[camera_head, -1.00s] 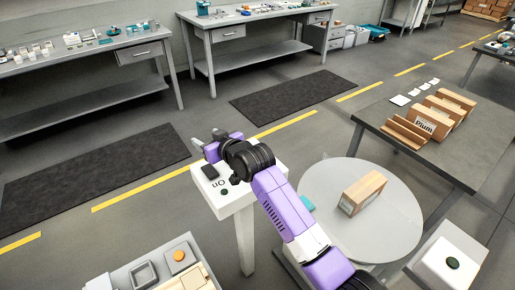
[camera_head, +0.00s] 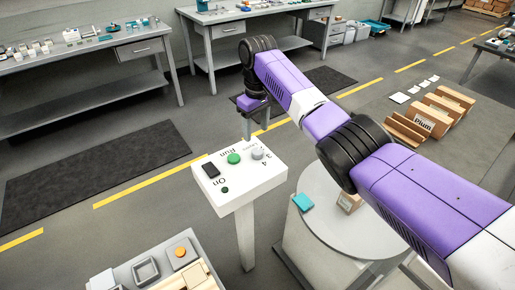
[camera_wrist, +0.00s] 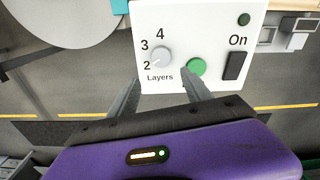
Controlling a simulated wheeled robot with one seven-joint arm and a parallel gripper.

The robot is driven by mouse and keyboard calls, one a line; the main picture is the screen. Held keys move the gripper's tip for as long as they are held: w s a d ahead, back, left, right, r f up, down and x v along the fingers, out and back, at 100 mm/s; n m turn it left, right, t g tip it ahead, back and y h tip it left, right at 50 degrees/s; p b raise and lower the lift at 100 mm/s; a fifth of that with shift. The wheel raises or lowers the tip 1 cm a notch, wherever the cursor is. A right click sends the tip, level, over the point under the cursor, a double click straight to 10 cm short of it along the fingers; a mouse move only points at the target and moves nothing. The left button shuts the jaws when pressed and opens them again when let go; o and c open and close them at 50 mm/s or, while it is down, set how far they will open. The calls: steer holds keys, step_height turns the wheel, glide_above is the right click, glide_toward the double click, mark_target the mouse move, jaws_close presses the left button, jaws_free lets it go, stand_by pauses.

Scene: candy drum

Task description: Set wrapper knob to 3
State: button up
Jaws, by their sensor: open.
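The wrapper knob is a round grey dial (camera_head: 257,153) at the right end of a white control panel (camera_head: 236,190). In the wrist view the knob (camera_wrist: 160,57) has the marks 2, 3 and 4 around it and "Layers" below. Its pale pointer mark seems to face lower left, towards the 2, but it is small. My gripper (camera_wrist: 161,80) is open and empty, its two fingers spread in front of the panel's edge near the knob and green button. In the head view my gripper (camera_head: 247,127) is just beyond the panel's far side.
The green Run button (camera_head: 234,158) sits close beside the knob. A black On switch (camera_head: 211,170) and small dark green button (camera_head: 225,190) are further along. A round turntable (camera_head: 350,225) with a carton (camera_head: 349,203) stands right of the panel.

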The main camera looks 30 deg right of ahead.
mark_target(257, 151)
steer(key=shift+s+a+g, duration=0.1)
steer(key=shift+s+g, duration=0.2)
steer(key=shift+s, duration=0.2)
steer(key=shift+s+f, duration=0.15)
step_height(257, 151, down, 8)
steer(key=shift+r, duration=0.25)
jaws_close()
